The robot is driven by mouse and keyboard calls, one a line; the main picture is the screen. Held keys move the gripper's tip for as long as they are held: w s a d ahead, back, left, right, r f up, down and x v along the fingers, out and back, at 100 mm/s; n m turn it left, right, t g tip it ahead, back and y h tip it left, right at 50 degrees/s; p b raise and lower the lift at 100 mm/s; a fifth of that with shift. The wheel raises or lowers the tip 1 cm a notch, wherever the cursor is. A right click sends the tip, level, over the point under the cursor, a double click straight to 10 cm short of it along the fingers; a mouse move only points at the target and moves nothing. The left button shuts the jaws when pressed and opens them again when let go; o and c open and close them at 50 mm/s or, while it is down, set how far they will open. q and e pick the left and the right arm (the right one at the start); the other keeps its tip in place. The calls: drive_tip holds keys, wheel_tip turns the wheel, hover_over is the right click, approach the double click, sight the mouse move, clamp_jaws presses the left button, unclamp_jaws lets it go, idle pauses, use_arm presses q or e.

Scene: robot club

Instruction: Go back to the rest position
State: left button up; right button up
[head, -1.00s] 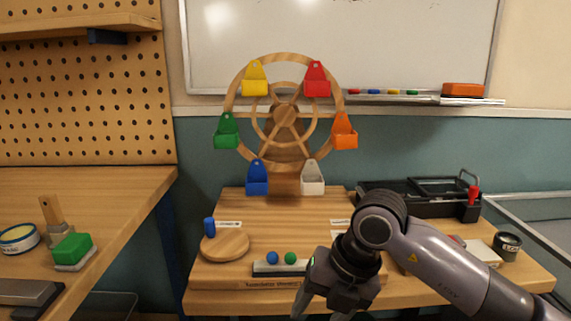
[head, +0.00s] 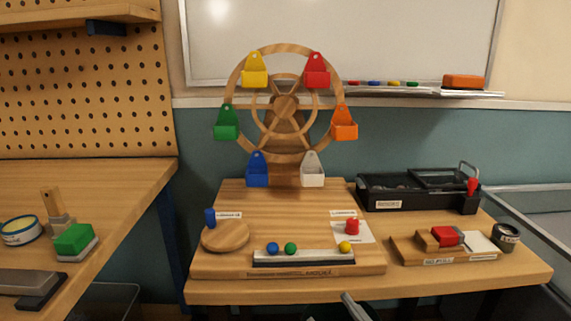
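A wooden wheel (head: 285,107) stands upright on the bench, with yellow (head: 256,73), red (head: 317,73), green (head: 227,124), orange (head: 344,125), blue (head: 257,172) and white (head: 313,172) buckets hung around it. A dark tray (head: 303,258) in front holds a blue ball (head: 272,249), a green ball (head: 291,249) and a yellow ball (head: 345,247). Only a small grey piece, apparently a finger of my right gripper (head: 354,304), shows at the bottom edge; its opening is hidden. My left gripper is out of view.
A blue peg (head: 210,217) is on the left by a round wooden disc (head: 226,237). A black toolbox (head: 410,194), a wooden block with a red piece (head: 446,236) and a dark tin (head: 507,235) stand further right.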

drive_tip(key=s+d+f+m+g+h, duration=0.3)
drive_tip(key=s+d+f, duration=0.15)
drive_tip(key=f, duration=0.35)
drive_tip(key=s+d+f+m+g+h, duration=0.25)
drive_tip(key=s+f, duration=0.25)
drive_tip(key=f, duration=0.3)
drive_tip(key=s+d+f+m+g+h, duration=0.3)
drive_tip(key=s+d+f+h, duration=0.15)
drive_tip(key=f, duration=0.35)
use_arm(q)
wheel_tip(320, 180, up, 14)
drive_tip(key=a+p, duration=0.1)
drive_tip(key=p, duration=1.5)
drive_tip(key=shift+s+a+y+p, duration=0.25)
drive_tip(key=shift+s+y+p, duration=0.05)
drive_tip(key=shift+p, duration=0.05)
use_arm(e)
wheel_tip(320, 180, up, 15)
drive_tip(key=shift+d+t, duration=0.4)
drive_tip(key=shift+t, duration=0.05)
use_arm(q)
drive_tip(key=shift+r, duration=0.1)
use_arm(e)
drive_tip(key=shift+s, duration=0.1)
